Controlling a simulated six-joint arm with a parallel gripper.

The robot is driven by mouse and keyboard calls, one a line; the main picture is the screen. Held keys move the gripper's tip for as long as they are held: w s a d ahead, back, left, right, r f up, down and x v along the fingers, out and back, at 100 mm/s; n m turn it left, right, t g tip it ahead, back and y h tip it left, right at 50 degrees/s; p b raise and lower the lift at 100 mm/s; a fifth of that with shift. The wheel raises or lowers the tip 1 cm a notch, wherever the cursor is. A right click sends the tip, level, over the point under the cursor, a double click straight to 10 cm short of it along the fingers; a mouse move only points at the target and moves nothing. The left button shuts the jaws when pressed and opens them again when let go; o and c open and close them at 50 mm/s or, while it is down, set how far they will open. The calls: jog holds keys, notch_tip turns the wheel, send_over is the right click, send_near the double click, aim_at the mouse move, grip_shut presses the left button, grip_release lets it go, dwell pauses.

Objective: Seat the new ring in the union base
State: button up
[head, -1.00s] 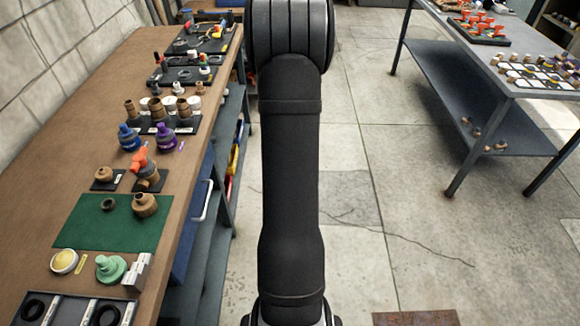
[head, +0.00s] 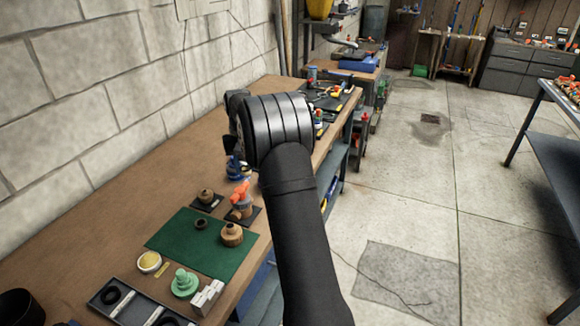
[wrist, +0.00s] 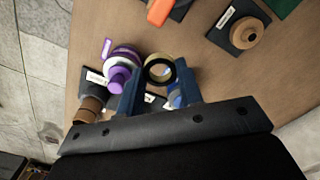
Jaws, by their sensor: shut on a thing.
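My gripper (wrist: 157,75) shows in the wrist view, its two blue fingers shut on a round ring (wrist: 160,70). The ring looks black with a pale yellowish band; the bench shows beyond its opening. It appears above the bench, though its height is hard to judge. In the head view my wrist hides the gripper and ring. A brown fitting (head: 232,234), which may be the union base, stands on the green mat (head: 182,247). A small dark ring (head: 200,223) lies beside it. Another brown fitting (head: 206,196) on a dark plate also shows in the wrist view (wrist: 248,34).
A purple fitting (wrist: 120,70) stands close left of my fingers. An orange-handled valve (head: 241,196) stands behind the mat. The bench left of the mat is bare.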

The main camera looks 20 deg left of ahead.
aim_at(205, 192)
jog(key=s+a+n, duration=0.1)
jog(key=s+a, duration=0.1)
jog(key=a, duration=0.1)
jog(key=s+a+n, duration=0.1)
jog(key=s+a, duration=0.2)
jog(key=a, duration=0.1)
jog(key=s+a+n, duration=0.1)
jog(key=s+a, duration=0.2)
jog(key=a, duration=0.1)
jog(key=shift+s+a+r, duration=0.1)
jog(key=shift+s+r, duration=0.05)
jog(key=shift+r, duration=0.05)
jog(key=shift+f, duration=2.35)
jog(key=shift+f, duration=0.15)
jog(key=shift+f, duration=0.75)
jog(key=shift+f, duration=0.15)
jog(key=o, duration=1.4)
